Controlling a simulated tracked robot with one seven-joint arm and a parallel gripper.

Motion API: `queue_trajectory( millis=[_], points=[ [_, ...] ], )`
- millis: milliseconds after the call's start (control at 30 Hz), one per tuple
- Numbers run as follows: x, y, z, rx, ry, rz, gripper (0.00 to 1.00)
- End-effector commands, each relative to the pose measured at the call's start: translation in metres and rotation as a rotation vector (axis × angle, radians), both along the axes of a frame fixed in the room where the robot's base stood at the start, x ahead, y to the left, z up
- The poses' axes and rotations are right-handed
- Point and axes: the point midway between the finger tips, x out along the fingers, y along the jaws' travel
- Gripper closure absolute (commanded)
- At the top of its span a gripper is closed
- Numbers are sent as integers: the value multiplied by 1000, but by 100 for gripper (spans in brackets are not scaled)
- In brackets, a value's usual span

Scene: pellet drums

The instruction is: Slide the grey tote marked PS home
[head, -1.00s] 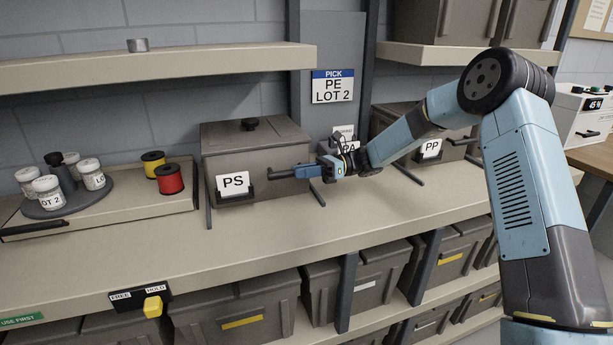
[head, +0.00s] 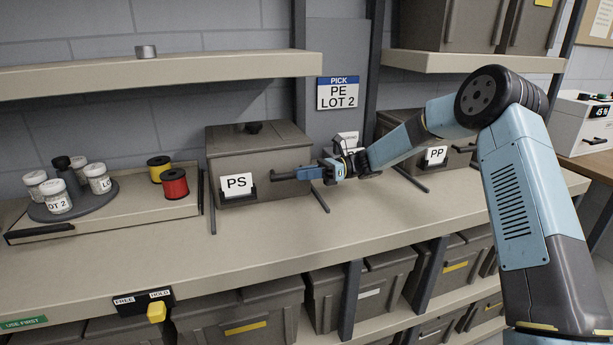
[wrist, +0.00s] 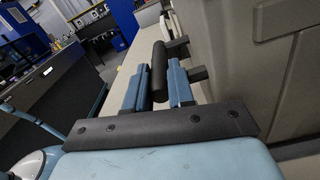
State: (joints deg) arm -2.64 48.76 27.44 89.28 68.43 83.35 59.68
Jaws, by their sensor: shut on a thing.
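The grey tote marked PS (head: 270,158) stands lidded on the counter between two dark runners, whose front ends stick out ahead of it. Its white PS card (head: 237,184) is on the front left. My gripper (head: 312,173) is at the tote's dark front handle (head: 284,175) and shut on it. In the wrist view, the two blue fingers (wrist: 158,88) sit on either side of the dark handle bar (wrist: 159,70), and the tote's ribbed grey wall (wrist: 235,60) fills the right. The tote's back is hidden.
A PP tote (head: 462,155) stands to the right, partly behind my arm. Left are a red spool (head: 174,185), a yellow spool (head: 159,168) and a turntable of jars (head: 70,205). A yellow lever (head: 156,312) sits below HOLD on the counter edge. A shelf (head: 160,80) overhangs.

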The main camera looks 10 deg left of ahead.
Motion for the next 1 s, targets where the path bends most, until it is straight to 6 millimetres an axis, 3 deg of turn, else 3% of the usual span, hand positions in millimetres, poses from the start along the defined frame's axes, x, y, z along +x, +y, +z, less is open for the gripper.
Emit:
queue_trajectory(
  millis=[33,67,367,1000],
  points=[
    [1,0,-1,-2,0,-3,100],
    [1,0,-1,-2,0,-3,76],
    [0,0,0,0,0,-1,47],
    [-14,-10,0,0,0,-2,47]
  ],
)
